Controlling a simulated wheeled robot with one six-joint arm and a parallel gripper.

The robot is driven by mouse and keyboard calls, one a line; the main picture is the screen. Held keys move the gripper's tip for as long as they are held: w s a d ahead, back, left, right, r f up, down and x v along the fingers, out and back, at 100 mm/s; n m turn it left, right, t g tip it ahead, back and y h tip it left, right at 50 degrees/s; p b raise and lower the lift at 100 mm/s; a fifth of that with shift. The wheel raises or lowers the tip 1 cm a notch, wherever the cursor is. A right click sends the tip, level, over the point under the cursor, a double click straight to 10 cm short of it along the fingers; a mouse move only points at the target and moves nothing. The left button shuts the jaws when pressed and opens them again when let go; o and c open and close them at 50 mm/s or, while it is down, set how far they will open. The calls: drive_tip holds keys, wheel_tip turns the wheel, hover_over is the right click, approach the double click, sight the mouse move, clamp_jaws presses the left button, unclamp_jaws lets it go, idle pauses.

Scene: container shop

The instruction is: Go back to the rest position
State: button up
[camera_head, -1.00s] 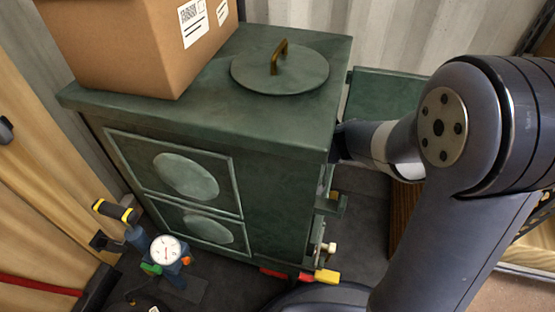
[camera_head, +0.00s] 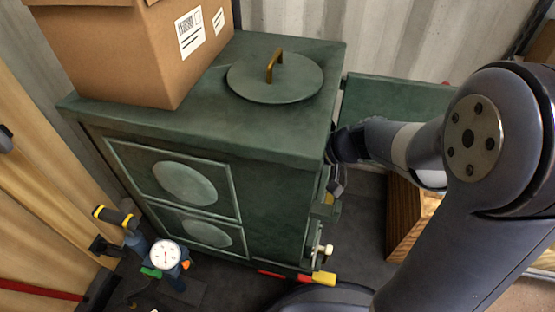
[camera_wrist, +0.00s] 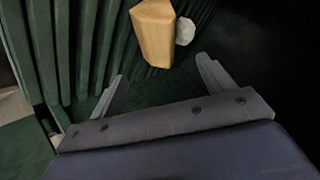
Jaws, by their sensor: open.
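My gripper (camera_wrist: 160,85) is open in the wrist view, with its two fingers spread and nothing between them. Beyond the fingertips a light wooden block (camera_wrist: 153,35) lies against dark green ribs (camera_wrist: 75,55), with a pale grey lump (camera_wrist: 185,31) beside it. In the head view my arm reaches in from the right to the right-hand side of a green stove (camera_head: 275,200). The gripper shows there only as a dark shape (camera_head: 336,180) close to that side, and its fingers are hard to make out.
A cardboard box (camera_head: 130,60) and a round lid with a brass handle (camera_head: 275,78) sit on the stove top. A green panel (camera_head: 390,105) stands out at the right. A wooden box (camera_head: 403,215) is on the floor below my arm. A gauge (camera_head: 165,254) stands front left.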

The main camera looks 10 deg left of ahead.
drive_tip(key=p+v, duration=0.1)
drive_tip(key=v, duration=0.4)
drive_tip(key=shift+d+r, duration=0.1)
drive_tip(key=shift+d, duration=0.05)
drive_tip(key=b+x, duration=0.3)
drive_tip(key=x, duration=0.8)
drive_tip(key=shift+b, duration=0.3)
drive_tip(key=shift+r+p, duration=0.55)
drive_tip(key=shift+p, duration=0.3)
drive_tip(key=shift+d+r+p, duration=0.3)
drive_tip(key=shift+r+p, duration=0.35)
drive_tip(key=shift+p, duration=0.05)
